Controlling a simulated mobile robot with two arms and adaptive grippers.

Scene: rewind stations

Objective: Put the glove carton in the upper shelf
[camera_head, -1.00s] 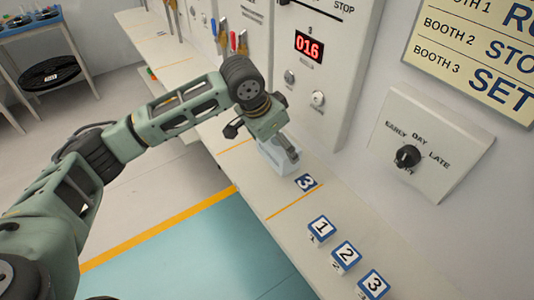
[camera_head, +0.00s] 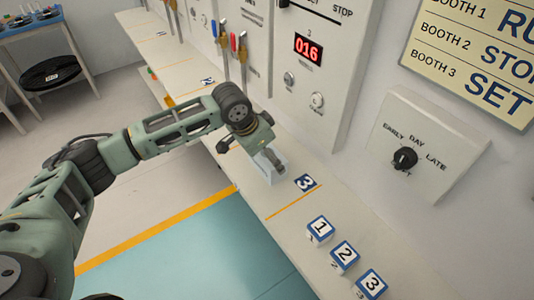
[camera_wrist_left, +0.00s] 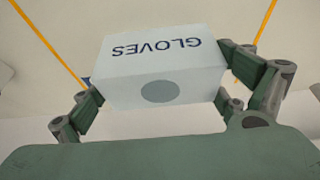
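The glove carton (camera_head: 267,169) is a small pale box at the front edge of the white counter, beside the blue "3" label. In the left wrist view the carton (camera_wrist_left: 160,75) shows the word GLOVES and a grey round spot. My left gripper (camera_head: 268,158) is over it, and in the wrist view the left gripper's fingers (camera_wrist_left: 158,88) press on its two sides. Whether its base touches the counter I cannot tell. No upper shelf is recognisable. My right gripper is out of view.
The long white counter (camera_head: 283,228) carries cubes numbered 1 (camera_head: 320,230), 2 (camera_head: 344,256) and 3 (camera_head: 371,284). A wall panel with a red 016 display (camera_head: 308,48) stands behind. A dial box (camera_head: 425,150) is at right. Screwdrivers (camera_head: 239,45) hang at the back.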

